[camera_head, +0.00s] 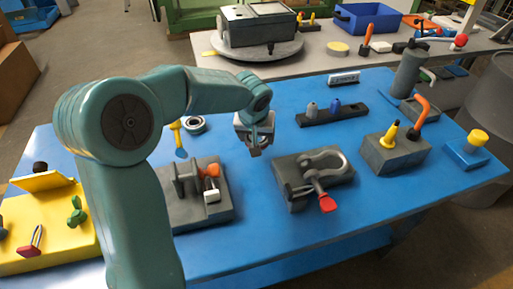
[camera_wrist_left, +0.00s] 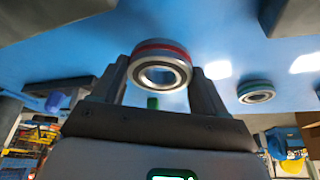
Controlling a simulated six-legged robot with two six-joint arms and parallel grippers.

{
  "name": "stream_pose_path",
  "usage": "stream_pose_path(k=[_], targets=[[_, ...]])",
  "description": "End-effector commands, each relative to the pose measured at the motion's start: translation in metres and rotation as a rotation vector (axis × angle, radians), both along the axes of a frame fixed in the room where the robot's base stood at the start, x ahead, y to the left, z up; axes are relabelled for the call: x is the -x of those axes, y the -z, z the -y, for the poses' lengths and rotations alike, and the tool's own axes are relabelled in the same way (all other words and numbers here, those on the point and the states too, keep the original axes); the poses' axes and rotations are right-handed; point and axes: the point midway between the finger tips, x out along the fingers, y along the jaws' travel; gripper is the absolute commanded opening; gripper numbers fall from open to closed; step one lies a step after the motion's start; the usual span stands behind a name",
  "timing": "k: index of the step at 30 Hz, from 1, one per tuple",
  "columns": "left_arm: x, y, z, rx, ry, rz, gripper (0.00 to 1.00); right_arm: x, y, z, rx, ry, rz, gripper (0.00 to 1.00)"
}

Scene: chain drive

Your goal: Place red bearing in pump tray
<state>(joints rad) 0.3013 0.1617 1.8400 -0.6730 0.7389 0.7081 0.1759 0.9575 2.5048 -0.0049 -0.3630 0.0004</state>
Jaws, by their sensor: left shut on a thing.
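My left gripper (camera_head: 255,146) hangs over the middle of the blue table, just behind the grey clamp fixtures. In the left wrist view, its two fingers (camera_wrist_left: 163,88) are shut on the red bearing (camera_wrist_left: 162,49), a metal ring with a red band. The fingers hold it from both sides. The red bearing cannot be made out in the head view, where the gripper hides it. I cannot tell for sure which thing is the pump tray. My right gripper is not in view.
A second bearing (camera_head: 194,124) lies on the table left of the gripper; its band looks green in the wrist view (camera_wrist_left: 256,92). Grey fixtures (camera_head: 318,181) (camera_head: 205,208) stand in front. A yellow tray (camera_head: 40,245) is at left, a blue bin (camera_head: 367,20) at the back.

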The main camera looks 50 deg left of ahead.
Motion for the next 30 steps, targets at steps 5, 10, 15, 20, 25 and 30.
stream_pose_path(k=[5,10,15,20,25,30], targets=[[0.001,0.028,0.000,0.000,0.001,-0.002,0.29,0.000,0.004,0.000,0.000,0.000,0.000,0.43],[0.000,0.043,0.000,-0.001,0.001,0.002,0.29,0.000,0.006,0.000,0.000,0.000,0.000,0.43],[0.000,0.043,0.000,-0.001,0.000,0.003,0.29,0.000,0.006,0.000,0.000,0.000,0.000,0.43],[0.000,0.046,0.000,-0.001,0.000,0.003,0.29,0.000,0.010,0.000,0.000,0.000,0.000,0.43],[0.001,0.046,0.000,-0.001,0.000,0.001,0.98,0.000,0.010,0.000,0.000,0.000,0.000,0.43],[0.001,0.046,0.000,0.000,0.000,0.000,0.98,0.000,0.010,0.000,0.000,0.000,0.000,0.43]])
